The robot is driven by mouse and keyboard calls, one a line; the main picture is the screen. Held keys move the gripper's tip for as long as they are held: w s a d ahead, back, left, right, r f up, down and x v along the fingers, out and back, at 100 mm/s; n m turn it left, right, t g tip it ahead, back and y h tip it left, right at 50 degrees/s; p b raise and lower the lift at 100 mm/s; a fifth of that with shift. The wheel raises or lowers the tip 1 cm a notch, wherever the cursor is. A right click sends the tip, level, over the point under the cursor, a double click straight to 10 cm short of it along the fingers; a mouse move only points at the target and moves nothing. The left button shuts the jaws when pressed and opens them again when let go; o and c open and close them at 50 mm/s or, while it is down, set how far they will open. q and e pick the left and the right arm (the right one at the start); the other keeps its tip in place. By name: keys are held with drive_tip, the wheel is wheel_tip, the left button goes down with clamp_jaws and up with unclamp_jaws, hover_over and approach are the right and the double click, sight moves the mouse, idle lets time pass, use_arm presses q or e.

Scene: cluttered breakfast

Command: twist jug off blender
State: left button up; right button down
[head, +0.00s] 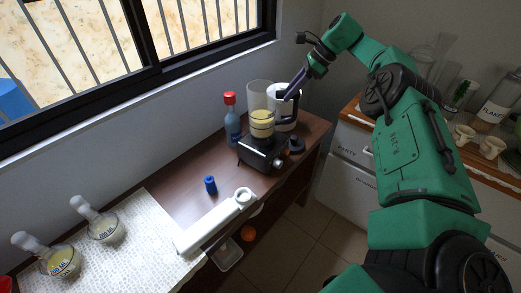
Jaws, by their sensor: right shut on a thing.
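The blender jug (260,97) is clear, with a yellow content low inside it. It stands upright on the dark blender base (262,152) on the brown table. A dark handle loop (298,108) shows at the jug's right side. My right gripper (290,93) comes down from the upper right and is shut at the top of this handle. Its exact contact is small and partly hidden. I cannot tell whether the jug sits locked on the base. My left gripper is out of view.
A white rounded appliance (285,122) stands close behind the handle. A red-capped blue bottle (232,122) is just left of the jug. A blue cap-like item (210,184) and a long white device (208,228) lie nearer. Flasks (107,230) stand on a patterned mat (150,262).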

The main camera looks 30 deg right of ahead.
drive_tip(key=shift+w+r, duration=0.15)
drive_tip(key=shift+r, duration=0.3)
drive_tip(key=c, duration=0.9)
unclamp_jaws()
drive_tip(key=o, duration=0.3)
drive_tip(key=shift+a, duration=0.1)
drive_tip(key=shift+s+a+r, duration=0.1)
drive_tip(key=shift+s, duration=0.3)
drive_tip(key=shift+f, duration=0.25)
drive_tip(key=shift+r, duration=0.1)
drive_tip(key=p+v, duration=1.4)
drive_tip(key=shift+s+r+p, duration=0.1)
drive_tip(key=shift+r+p, duration=0.2)
drive_tip(key=shift+p, duration=0.05)
